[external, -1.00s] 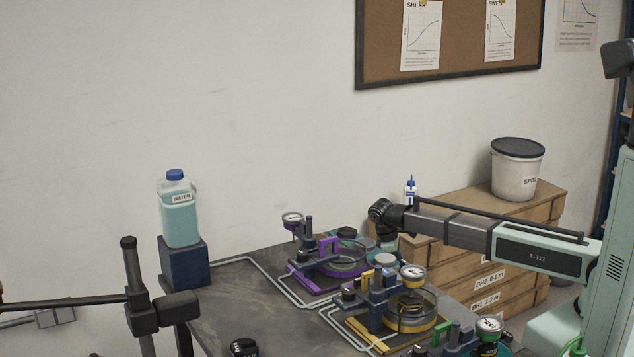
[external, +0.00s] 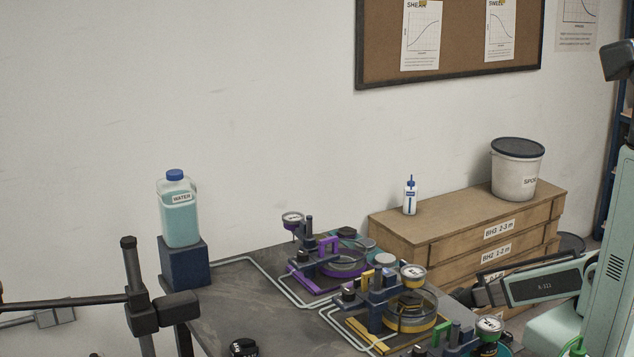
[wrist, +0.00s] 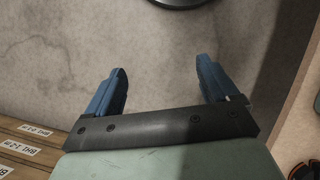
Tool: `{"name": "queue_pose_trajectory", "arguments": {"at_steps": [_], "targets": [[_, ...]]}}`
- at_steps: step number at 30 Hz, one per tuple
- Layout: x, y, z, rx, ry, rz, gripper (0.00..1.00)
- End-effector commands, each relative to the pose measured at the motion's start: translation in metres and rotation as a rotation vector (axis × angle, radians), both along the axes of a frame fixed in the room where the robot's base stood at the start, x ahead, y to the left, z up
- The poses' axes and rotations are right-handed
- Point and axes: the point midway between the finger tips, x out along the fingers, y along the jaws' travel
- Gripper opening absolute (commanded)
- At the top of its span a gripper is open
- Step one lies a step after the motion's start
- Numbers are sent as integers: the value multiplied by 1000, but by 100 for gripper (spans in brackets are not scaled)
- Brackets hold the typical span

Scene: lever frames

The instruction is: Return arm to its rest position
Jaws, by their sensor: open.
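My gripper (wrist: 160,88) shows in the wrist view with its two blue fingers spread wide apart and nothing between them. Below the fingers in that view is a grey, stained surface. The purple lever frame (external: 328,262) and the yellow lever frame (external: 405,312) stand on the dark bench (external: 245,300). A green lever frame (external: 455,338) is partly cut off at the bottom edge.
Wooden drawers (external: 410,236) stand behind the bench, bearing a lidded bucket (external: 516,172) and a small blue-capped bottle (external: 410,197). A water bottle (external: 180,215) stands on a dark blue block (external: 184,263) at the left. A dark round object (wrist: 180,2) lies at the wrist view's top edge.

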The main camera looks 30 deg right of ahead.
Motion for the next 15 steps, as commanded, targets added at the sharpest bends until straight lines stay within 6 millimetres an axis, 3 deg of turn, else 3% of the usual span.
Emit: {"name": "queue_pose_trajectory", "arguments": {"at_steps": [1, 3, 15], "targets": [[-23, -6, -6, -1, 16, -27, 87], [-46, -11, -15, -5, 29, -67, 87], [-174, -30, -46, -30, 111, -279, 87]]}}
